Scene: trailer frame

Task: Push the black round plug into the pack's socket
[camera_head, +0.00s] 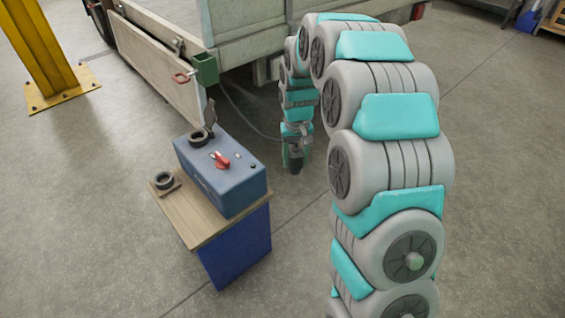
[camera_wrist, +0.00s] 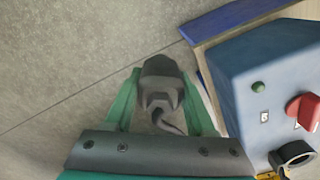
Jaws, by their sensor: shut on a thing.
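The black round plug (camera_wrist: 162,78) is between the two green fingers of my gripper (camera_wrist: 161,98) in the wrist view. Its cable curves back under the gripper's palm. In the head view my gripper (camera_head: 294,158) points down, over open floor, to the right of the pack and apart from it. The blue pack (camera_head: 232,186) also shows at the right of the wrist view (camera_wrist: 250,100). Its socket (camera_head: 198,138) is a black ring on the top face, with a dark lid (camera_head: 210,115) standing open behind it. The socket (camera_wrist: 293,155) is at the wrist view's lower right.
The pack stands on a wood-topped blue stand (camera_head: 203,231) with a black ring holder (camera_head: 164,180) at its left. A red knob (camera_head: 219,161) rises from the pack. The plug's cable (camera_head: 243,117) runs to a green box (camera_head: 206,69) on the trailer (camera_head: 170,65).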

